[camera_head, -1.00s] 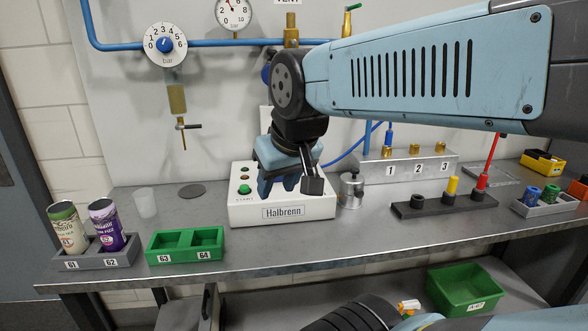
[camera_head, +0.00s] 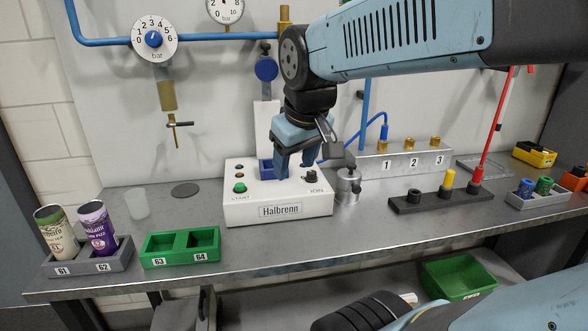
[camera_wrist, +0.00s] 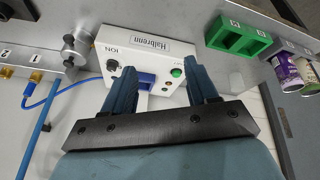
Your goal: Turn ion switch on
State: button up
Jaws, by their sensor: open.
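The ion switch (camera_head: 311,175) is a small black knob on the right of the top of the white Halbrenn box (camera_head: 278,211), above the word ION. It also shows in the wrist view (camera_wrist: 113,65), left of my gripper's fingers. My gripper (camera_head: 285,172) is open and empty, pointing down over the box, just left of the switch. In the wrist view my gripper (camera_wrist: 158,76) has its two blue fingers spread, with a blue part of the box visible between them. I cannot tell how the knob is turned.
A round metal fitting (camera_head: 348,186) stands close to the right of the box. A green START button (camera_head: 240,187) and two small lights are on its left. A green tray (camera_head: 180,247) and a grey tray with cans (camera_head: 88,262) are further left. A blue hose (camera_head: 350,147) runs behind.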

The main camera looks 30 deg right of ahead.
jog(key=w+d+n+g+h, duration=0.1)
jog(key=w+d+n+g, duration=0.15)
jog(key=w, duration=0.35)
jog(key=w+d+n+g+h, duration=0.1)
jog(key=w+d+n, duration=0.25)
jog(key=w, duration=0.35)
jog(key=n+g+h, duration=0.2)
jog(key=n+g, duration=0.1)
jog(key=n, duration=0.4)
send_near(311, 171)
jog(key=shift+t, duration=0.25)
jog(key=x, duration=0.8)
jog(key=shift+s+d+f, duration=0.1)
jog(key=shift+s+f, duration=0.2)
jog(key=shift+s, duration=0.05)
jog(key=shift+c, duration=0.2)
